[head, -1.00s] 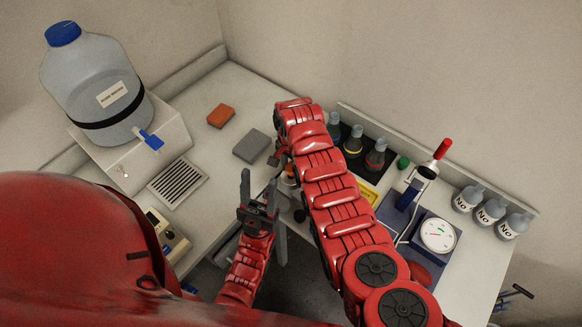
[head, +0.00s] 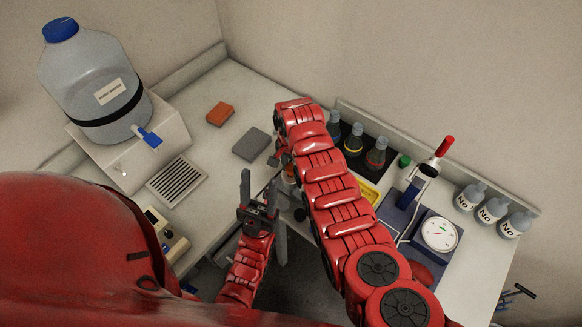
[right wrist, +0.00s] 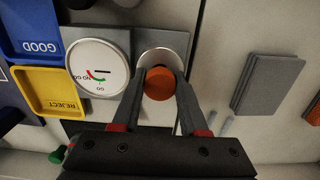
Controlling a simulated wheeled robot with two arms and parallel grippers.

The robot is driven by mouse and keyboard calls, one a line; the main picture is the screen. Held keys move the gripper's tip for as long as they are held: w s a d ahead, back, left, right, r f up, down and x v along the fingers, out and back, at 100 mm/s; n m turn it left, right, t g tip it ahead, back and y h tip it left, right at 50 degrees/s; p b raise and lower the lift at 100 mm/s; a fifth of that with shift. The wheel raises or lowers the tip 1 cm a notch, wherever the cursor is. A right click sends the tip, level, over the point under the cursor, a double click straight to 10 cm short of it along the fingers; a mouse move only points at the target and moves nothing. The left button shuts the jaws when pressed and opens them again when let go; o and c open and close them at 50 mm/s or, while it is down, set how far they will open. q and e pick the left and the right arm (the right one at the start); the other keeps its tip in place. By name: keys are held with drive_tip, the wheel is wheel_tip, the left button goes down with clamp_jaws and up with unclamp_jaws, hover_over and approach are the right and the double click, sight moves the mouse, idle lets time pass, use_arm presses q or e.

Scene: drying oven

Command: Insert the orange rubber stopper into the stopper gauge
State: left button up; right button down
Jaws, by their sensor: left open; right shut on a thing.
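The orange rubber stopper (right wrist: 160,84) is between the fingers of my right gripper (right wrist: 160,92), which is shut on it. In the right wrist view the stopper overlaps the near part of the stopper gauge's round pale ring (right wrist: 165,42). I cannot tell whether it is above the opening or partly in it. The gauge's white dial (right wrist: 98,67), marked GO and NO GO, is left of the ring. In the head view my right arm hides most of the gauge and right gripper. My left gripper (head: 260,190) is open and empty, near the bench's front edge.
A blue GOOD tray (right wrist: 58,47) and a yellow REJECT tray (right wrist: 78,92) lie left of the gauge. A grey slab (head: 252,144) and an orange block (head: 220,114) lie behind.

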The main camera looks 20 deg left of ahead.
drive_tip(key=shift+f, duration=0.35)
drive_tip(key=shift+c, duration=1.8)
unclamp_jaws()
drive_tip(key=o, duration=0.4)
drive_tip(key=shift+c, duration=0.2)
drive_tip(key=shift+r, duration=0.1)
drive_tip(key=shift+r+p, duration=0.7)
drive_tip(key=shift+r, duration=0.75)
drive_tip(key=shift+r+p, duration=0.5)
drive_tip(key=shift+r, duration=2)
